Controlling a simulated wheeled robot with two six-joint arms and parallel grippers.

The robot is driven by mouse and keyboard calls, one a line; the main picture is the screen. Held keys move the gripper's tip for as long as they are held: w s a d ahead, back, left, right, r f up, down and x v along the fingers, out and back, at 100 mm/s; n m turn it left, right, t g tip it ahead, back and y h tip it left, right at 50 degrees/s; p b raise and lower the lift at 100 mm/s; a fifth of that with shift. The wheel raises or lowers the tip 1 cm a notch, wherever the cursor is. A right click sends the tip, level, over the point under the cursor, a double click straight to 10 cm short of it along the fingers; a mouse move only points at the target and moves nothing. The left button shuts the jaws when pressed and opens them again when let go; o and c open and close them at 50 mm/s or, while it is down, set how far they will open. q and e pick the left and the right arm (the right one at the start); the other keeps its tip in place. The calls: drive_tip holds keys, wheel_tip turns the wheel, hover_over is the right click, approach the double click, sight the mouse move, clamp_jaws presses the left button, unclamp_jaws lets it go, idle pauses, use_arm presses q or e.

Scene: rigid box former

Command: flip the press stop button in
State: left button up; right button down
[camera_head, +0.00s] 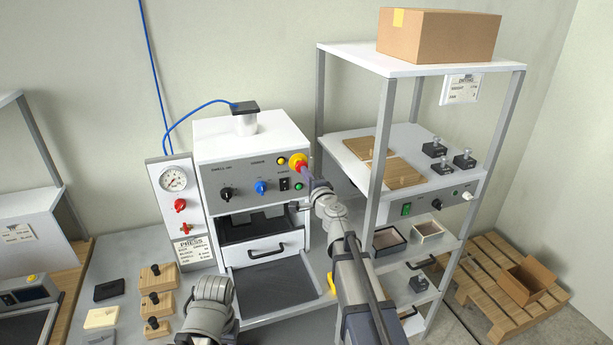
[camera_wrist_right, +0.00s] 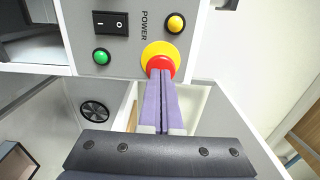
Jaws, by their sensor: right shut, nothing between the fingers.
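The press (camera_head: 262,172) stands left of the middle in the head view, with a white top and a grey control panel. Its stop button (camera_head: 299,160) is red on a yellow collar at the panel's right edge. The button also shows in the right wrist view (camera_wrist_right: 160,63). My right gripper (camera_head: 305,174) is shut and empty, with its purple fingertips at the red button. In the wrist view the fingertips overlap the button's lower part, and they look to be touching it. My left arm shows at the bottom, but its gripper is not visible.
A rocker power switch (camera_wrist_right: 111,23), a green button (camera_wrist_right: 102,56) and a yellow button (camera_wrist_right: 175,24) sit close around the stop button. A shelf rack (camera_head: 377,150) with a cardboard box (camera_head: 437,36) on top stands right of my right arm.

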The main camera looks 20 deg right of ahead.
use_arm(q)
drive_tip(key=shift+s+r, duration=0.1)
drive_tip(key=shift+s, duration=0.2)
use_arm(e)
drive_tip(key=shift+w+r, duration=0.2)
drive_tip(key=shift+w, duration=0.75)
use_arm(q)
drive_tip(key=shift+w, duration=0.1)
use_arm(e)
drive_tip(key=s, duration=1.4)
drive_tip(key=shift+s+d, duration=0.3)
